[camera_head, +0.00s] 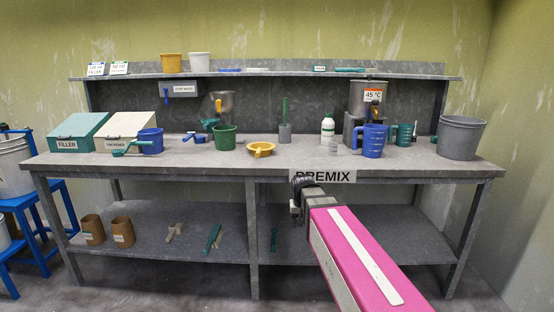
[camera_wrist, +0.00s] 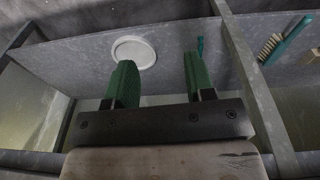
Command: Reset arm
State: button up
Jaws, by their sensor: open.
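My gripper (camera_wrist: 157,80) shows in the wrist view with its two green fingers apart and nothing between them. In the head view my gripper (camera_head: 296,208) is at the end of my pink arm, in front of the workbench's front edge, just below and left of the PREMIX sign (camera_head: 322,177). It is clear of the things on the bench top. The fingers are too small to make out in the head view.
The grey workbench (camera_head: 215,165) carries a blue jug (camera_head: 373,141), a green jug (camera_head: 224,138), a yellow bowl (camera_head: 261,149) and a grey pail (camera_head: 460,137). The lower shelf (camera_head: 345,235) holds brown pots (camera_head: 92,229) and brushes. A blue stand (camera_head: 42,215) is at left.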

jog(key=s+d+f+g, duration=0.1)
jog(key=s+d+f, duration=0.8)
jog(key=s+f, duration=0.3)
jog(key=shift+f, duration=0.9)
